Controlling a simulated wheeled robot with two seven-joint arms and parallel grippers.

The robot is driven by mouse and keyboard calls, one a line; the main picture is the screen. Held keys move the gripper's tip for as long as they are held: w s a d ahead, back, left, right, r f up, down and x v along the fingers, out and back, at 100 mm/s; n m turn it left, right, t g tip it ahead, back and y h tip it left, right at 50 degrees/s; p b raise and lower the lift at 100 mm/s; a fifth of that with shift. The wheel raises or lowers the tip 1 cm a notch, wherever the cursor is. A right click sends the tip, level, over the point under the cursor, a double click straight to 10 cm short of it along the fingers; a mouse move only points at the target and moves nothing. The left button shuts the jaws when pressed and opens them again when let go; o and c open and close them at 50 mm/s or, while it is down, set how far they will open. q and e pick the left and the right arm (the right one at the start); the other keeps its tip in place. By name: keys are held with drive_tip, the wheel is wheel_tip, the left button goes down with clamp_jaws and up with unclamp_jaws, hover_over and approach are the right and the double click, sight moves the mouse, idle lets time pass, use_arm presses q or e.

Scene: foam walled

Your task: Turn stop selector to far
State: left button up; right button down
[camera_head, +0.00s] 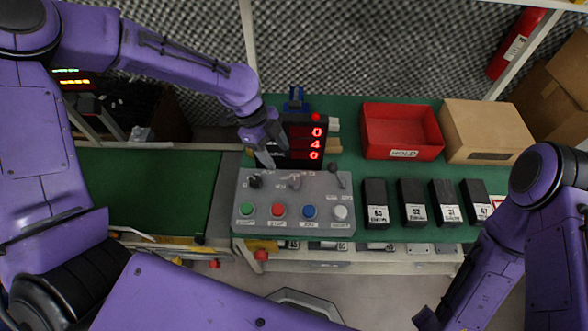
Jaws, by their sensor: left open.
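A grey control panel (318,206) stands on the green bench in the middle of the head view. Its upper row has a black knob (255,181) at left, a grey selector knob (295,182) in the middle and a small lever with a dark ball (333,168) at right. The labels are too small to read, so I cannot tell for sure which is the stop selector. My left gripper (268,156) is open and empty, pointing down above the panel's upper left edge, close to the black knob. My right arm is at the right; its gripper does not show.
Green, red, blue and white buttons (340,213) line the panel's front. A red digit display (303,142) stands behind it. A red tray (400,133), a cardboard box (484,132) and several black blocks (412,203) are on the right. A green surface (140,190) at left is bare.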

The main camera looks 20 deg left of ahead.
sight(294, 180)
use_arm(q)
drive_tip(key=x, duration=1)
drive_tip(key=shift+s+d+f, duration=0.1)
drive_tip(key=shift+d+f, duration=0.2)
drive_tip(key=shift+d, duration=0.05)
drive_tip(key=shift+p, duration=0.3)
drive_tip(key=c, duration=1)
